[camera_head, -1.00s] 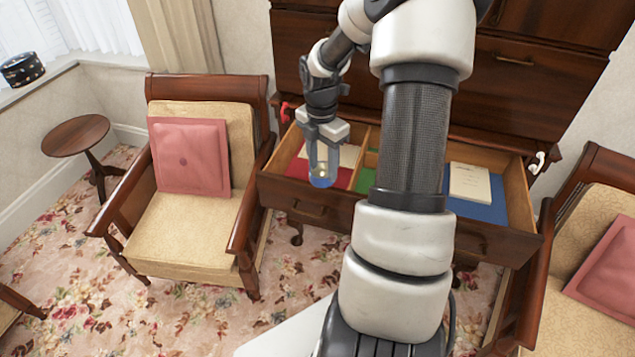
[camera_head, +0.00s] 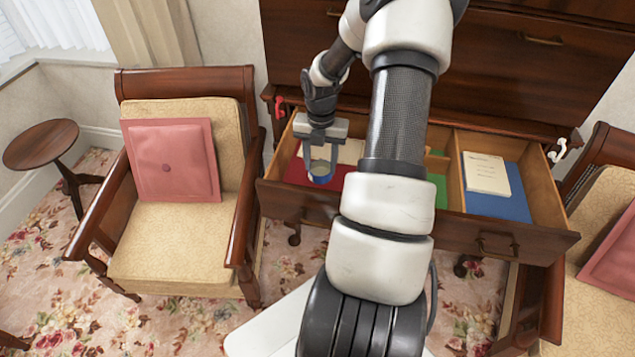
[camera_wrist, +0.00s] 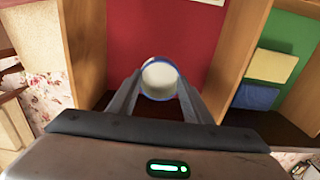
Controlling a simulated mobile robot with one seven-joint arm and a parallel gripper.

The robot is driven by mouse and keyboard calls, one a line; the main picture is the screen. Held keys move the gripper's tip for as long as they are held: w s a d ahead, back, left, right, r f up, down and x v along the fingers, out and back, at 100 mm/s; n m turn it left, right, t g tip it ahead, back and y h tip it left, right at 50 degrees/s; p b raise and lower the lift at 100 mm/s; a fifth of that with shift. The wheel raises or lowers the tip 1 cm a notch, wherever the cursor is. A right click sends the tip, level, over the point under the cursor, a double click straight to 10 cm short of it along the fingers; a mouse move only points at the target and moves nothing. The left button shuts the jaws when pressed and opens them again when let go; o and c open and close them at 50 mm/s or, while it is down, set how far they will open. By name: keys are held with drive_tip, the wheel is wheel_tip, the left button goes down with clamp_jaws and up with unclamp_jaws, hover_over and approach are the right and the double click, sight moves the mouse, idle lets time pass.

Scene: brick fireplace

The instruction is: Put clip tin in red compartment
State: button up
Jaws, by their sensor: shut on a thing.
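My gripper (camera_head: 320,170) is shut on the clip tin (camera_head: 320,172), a small round tin with a pale top and a blue edge. The tin (camera_wrist: 160,78) also shows between the fingertips in the wrist view. The red compartment (camera_head: 297,172) is the left part of the open drawer, with a red floor.
A pale booklet (camera_head: 350,151) lies at the back of the red compartment. A wooden divider (camera_wrist: 238,60) separates it from the green compartment (camera_wrist: 285,35). The blue compartment (camera_head: 500,206) holds another booklet (camera_head: 486,173). An armchair (camera_head: 180,215) stands close on the left.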

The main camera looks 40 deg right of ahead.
sight(320, 183)
drive_tip(key=shift+f, duration=4)
drive_tip(key=shift+f, duration=0.1)
drive_tip(key=o, duration=1)
wheel_tip(320, 183, up, 12)
drive_tip(key=shift+r, duration=0.1)
